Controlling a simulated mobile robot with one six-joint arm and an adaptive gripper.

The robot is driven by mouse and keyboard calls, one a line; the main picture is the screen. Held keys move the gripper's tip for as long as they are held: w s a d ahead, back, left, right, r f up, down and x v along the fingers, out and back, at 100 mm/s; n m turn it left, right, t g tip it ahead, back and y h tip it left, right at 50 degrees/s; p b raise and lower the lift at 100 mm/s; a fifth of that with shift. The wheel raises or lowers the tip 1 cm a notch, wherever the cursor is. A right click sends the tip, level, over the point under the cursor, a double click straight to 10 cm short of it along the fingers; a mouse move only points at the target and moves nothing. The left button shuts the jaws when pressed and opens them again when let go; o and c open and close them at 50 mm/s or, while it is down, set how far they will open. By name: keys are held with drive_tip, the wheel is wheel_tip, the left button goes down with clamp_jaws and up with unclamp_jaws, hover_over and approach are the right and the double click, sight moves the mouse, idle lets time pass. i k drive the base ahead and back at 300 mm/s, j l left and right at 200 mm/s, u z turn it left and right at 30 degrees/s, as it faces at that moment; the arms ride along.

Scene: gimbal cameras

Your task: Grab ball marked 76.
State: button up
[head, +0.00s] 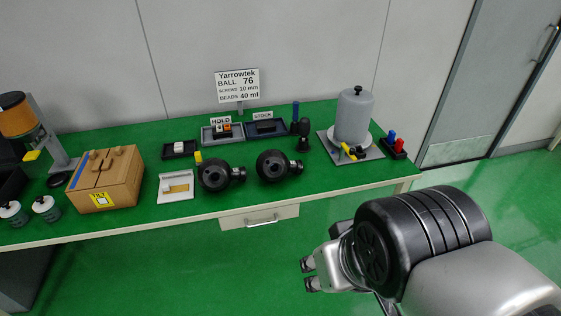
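A white sign (238,86) at the back of the green table reads "Yarrowtek BALL 76", with lines for screws and beads below. No ball with a readable 76 shows. Two round black bodies with short side barrels, the left one (213,175) and the right one (272,165), sit near the table's front edge; I cannot read any marking on them. My gripper (309,274) is in front of the table, over the floor, pointing left. Its two fingertips are apart with nothing between them.
The green table (330,187) also holds a cardboard box (105,180), HOLD tray (222,133), STOCK tray (266,128), grey domed device (353,118), white tray (175,187) and red and blue pieces (395,143). A drawer (259,217) is under the front edge. A door (485,85) stands right.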

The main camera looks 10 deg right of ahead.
sight(272, 166)
drive_tip(key=i+l+u, duration=0.2)
drive_tip(key=i, duration=0.25)
drive_tip(key=i+l+u, duration=0.15)
drive_tip(key=i, duration=0.25)
drive_tip(key=i+l+u, duration=0.2)
drive_tip(key=i+l, duration=0.2)
